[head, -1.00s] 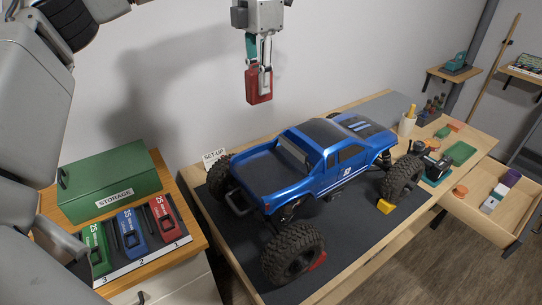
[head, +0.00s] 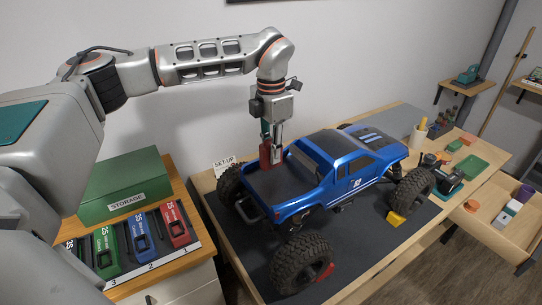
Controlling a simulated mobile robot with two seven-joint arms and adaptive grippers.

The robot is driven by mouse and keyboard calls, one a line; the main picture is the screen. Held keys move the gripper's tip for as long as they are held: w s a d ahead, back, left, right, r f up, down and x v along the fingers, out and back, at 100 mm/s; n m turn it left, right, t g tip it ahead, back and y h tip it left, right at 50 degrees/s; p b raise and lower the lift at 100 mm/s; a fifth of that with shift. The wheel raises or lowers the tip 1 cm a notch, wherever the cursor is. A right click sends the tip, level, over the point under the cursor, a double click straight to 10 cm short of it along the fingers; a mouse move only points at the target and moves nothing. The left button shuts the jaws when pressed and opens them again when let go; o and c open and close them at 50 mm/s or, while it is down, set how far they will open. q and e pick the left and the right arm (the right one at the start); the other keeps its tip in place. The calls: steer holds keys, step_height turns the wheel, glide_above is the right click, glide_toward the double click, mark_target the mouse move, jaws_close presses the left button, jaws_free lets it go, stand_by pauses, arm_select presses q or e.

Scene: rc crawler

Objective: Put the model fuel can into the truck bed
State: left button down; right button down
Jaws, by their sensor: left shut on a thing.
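The blue RC truck (head: 345,170) stands on a dark mat on the workbench, its open bed (head: 283,182) toward the left. My left gripper (head: 272,143) points straight down at the bed's far side and is shut on the red model fuel can (head: 265,155). The can is upright, with its lower end at the bed's far edge in the picture. I cannot tell whether it touches the bed floor. The gripper's fingers hide part of the can. My right gripper is not in view.
A green storage box (head: 124,185) and green, blue and red battery packs (head: 142,237) are on the left cabinet. A SET-UP sign (head: 224,167) stands behind the truck. A cup (head: 417,136), a green tray (head: 471,168) and an open drawer (head: 490,226) are at the right.

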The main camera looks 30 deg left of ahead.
arm_select(q)
step_height(320, 180, down, 2)
steer(key=shift+w+f, duration=0.1)
steer(key=shift+f, duration=0.05)
steer(key=shift+f, duration=0.1)
steer(key=c, duration=1.8)
jaws_free()
step_height(320, 180, up, 12)
steer(key=shift+r, duration=0.15)
